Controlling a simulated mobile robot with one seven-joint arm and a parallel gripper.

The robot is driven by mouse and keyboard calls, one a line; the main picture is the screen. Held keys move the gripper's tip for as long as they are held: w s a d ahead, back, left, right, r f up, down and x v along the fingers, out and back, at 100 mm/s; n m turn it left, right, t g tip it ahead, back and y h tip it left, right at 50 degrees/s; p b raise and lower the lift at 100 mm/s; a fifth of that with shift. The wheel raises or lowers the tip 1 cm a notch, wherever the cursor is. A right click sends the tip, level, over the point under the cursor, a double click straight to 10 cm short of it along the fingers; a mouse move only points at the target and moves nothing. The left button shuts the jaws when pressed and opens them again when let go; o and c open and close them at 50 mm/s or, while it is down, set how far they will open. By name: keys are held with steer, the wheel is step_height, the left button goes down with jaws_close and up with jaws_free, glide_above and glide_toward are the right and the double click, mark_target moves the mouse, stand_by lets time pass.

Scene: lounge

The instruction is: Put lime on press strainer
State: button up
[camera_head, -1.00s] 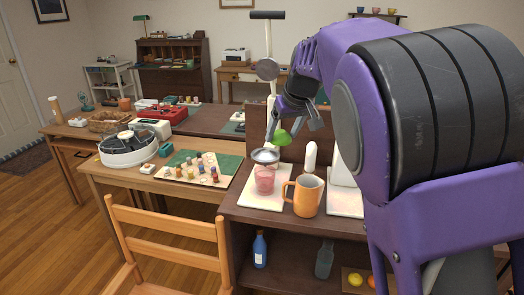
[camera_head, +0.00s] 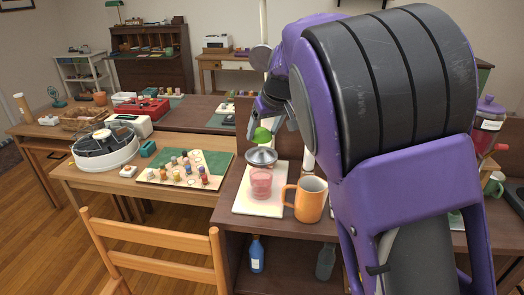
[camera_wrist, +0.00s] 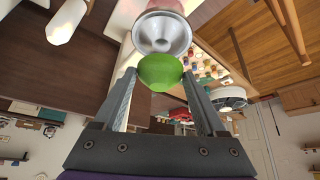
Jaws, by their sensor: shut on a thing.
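My gripper (camera_head: 266,122) is shut on a green lime half (camera_head: 262,136) and holds it just above the metal press strainer (camera_head: 261,157). The lime (camera_wrist: 160,71) also shows between the two fingers of my gripper (camera_wrist: 158,78) in the wrist view. The shiny round strainer (camera_wrist: 162,30) lies just beyond it there, partly overlapped by the lime. A gap between lime and strainer is hard to judge. A glass of pink content (camera_head: 261,184) stands under the strainer on a pale board (camera_head: 247,207).
An orange mug (camera_head: 309,204) stands close right of the glass. A tall white press column rises behind. A board of small colored jars (camera_head: 187,172) lies on the table to the left. A wooden chair (camera_head: 150,235) stands in front. My arm hides much of the right side.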

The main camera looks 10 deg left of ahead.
mark_target(266, 140)
steer(key=shift+f+b, duration=0.4)
steer(key=shift+f, duration=2.25)
steer(key=shift+f, duration=0.1)
steer(key=shift+f, duration=0.15)
steer(key=o, duration=1.3)
steer(key=shift+r, duration=0.5)
steer(key=p+v, duration=0.1)
steer(key=v, duration=1)
steer(key=shift+s+d+r, duration=0.15)
steer(key=shift+r, duration=0.05)
